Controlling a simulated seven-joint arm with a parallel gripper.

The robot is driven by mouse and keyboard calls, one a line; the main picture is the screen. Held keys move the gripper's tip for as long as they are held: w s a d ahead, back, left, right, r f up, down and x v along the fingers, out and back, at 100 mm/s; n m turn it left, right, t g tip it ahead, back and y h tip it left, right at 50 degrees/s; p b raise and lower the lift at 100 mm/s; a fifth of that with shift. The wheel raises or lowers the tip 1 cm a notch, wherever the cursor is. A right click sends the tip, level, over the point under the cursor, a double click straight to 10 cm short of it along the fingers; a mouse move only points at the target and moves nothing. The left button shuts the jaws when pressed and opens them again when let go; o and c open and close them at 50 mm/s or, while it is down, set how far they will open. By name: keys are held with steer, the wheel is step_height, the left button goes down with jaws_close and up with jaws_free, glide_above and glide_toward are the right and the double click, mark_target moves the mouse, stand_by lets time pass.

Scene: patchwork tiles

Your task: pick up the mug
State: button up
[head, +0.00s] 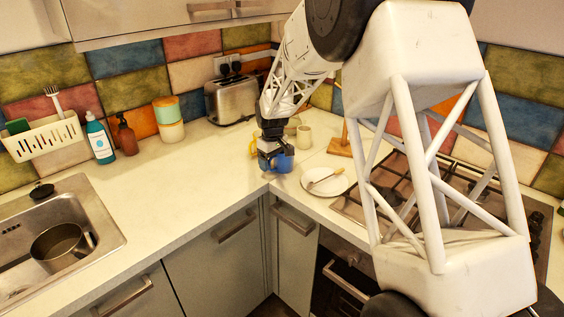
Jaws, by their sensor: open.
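A blue mug (284,163) stands on the worktop near the inner corner, in the head view. My gripper (270,152) points down right at the mug and covers part of it. It is open. I cannot tell whether its fingers are around the mug's wall or just beside it. A second, cream mug (304,138) stands a little behind and to the right.
A white plate (312,184) with a utensil lies right of the blue mug, with the hob beyond it. A wooden stand (340,147) and a toaster (231,100) are behind. A yellow item (253,148) is beside the gripper.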

steer(key=shift+f, duration=0.45)
steer(key=c, duration=1.3)
steer(key=shift+r, duration=0.35)
steer(key=shift+r, duration=4.55)
steer(key=shift+r, duration=0.1)
